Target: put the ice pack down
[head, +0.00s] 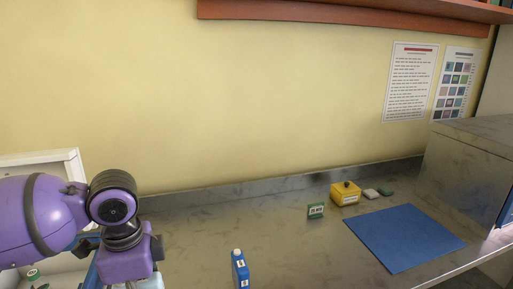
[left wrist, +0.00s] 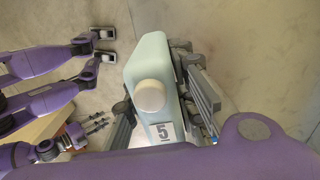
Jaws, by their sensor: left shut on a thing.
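The ice pack is a pale blue-green block with a round white cap and a label reading 5. In the left wrist view the ice pack (left wrist: 152,58) sits between the fingers of my left gripper (left wrist: 160,95), which is shut on it. In the head view only a pale piece of the ice pack (head: 151,283) shows at the bottom edge, below my purple left wrist. The fingers are mostly hidden there, and I cannot tell whether the pack touches a surface. My right gripper is not identifiable in either view.
A blue bottle (head: 240,270) stands on the grey counter (head: 280,240), right of my left wrist. Farther right are a small green display (head: 316,210), a yellow box (head: 344,194), two small blocks (head: 378,192) and a blue mat (head: 405,238), which is bare. A metal cabinet (head: 470,160) bounds the right.

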